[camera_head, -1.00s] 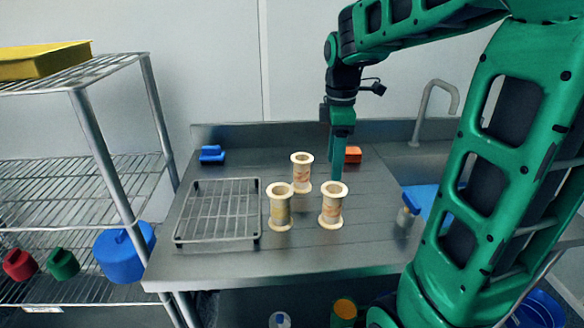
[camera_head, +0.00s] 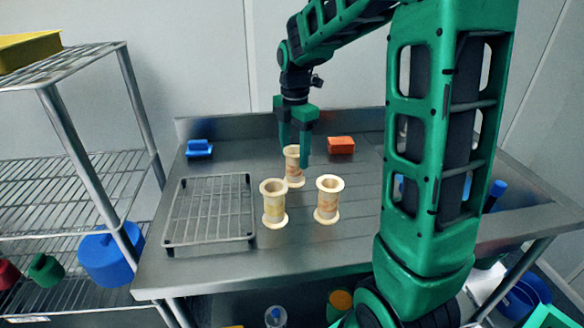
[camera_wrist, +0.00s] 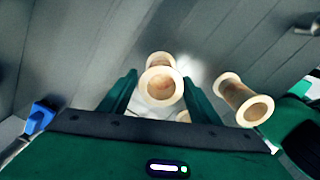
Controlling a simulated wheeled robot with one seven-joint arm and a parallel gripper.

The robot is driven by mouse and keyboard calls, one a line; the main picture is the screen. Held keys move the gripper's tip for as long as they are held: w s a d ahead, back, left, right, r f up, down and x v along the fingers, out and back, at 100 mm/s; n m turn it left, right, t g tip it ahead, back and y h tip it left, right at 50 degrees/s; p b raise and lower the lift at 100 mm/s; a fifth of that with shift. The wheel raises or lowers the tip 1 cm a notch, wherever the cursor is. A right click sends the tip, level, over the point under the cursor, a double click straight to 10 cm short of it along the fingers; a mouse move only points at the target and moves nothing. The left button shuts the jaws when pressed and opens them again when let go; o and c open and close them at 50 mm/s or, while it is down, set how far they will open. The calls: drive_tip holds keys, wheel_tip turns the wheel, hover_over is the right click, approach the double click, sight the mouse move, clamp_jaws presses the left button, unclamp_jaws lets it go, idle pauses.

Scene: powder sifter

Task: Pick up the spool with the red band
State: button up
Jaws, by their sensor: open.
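Three cream spools stand upright on the steel counter. The back spool (camera_head: 295,172) has a faint orange-red tint, the front right spool (camera_head: 327,202) has orange patches, and the front left spool (camera_head: 273,205) looks more yellowish. I cannot tell for sure which one bears the red band. My gripper (camera_head: 295,152) is open, pointing down at the back spool and partly covering its top. In the wrist view, one spool (camera_wrist: 161,84) shows between the open fingers, not gripped. Another spool (camera_wrist: 242,100) lies off to the right, and a third (camera_wrist: 184,116) is mostly hidden by the gripper.
A wire rack (camera_head: 210,210) sits on the counter left of the spools. A blue block (camera_head: 199,149) and an orange block (camera_head: 341,145) lie at the back. A metal shelf (camera_head: 75,180) stands at the left. The front counter strip is clear.

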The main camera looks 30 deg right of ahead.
sight(294, 166)
wheel_tip(294, 166, down, 5)
idle(0.3)
drive_tip(key=shift+c, duration=0.6)
drive_tip(key=c, duration=0.8)
drive_tip(key=shift+r, duration=0.15)
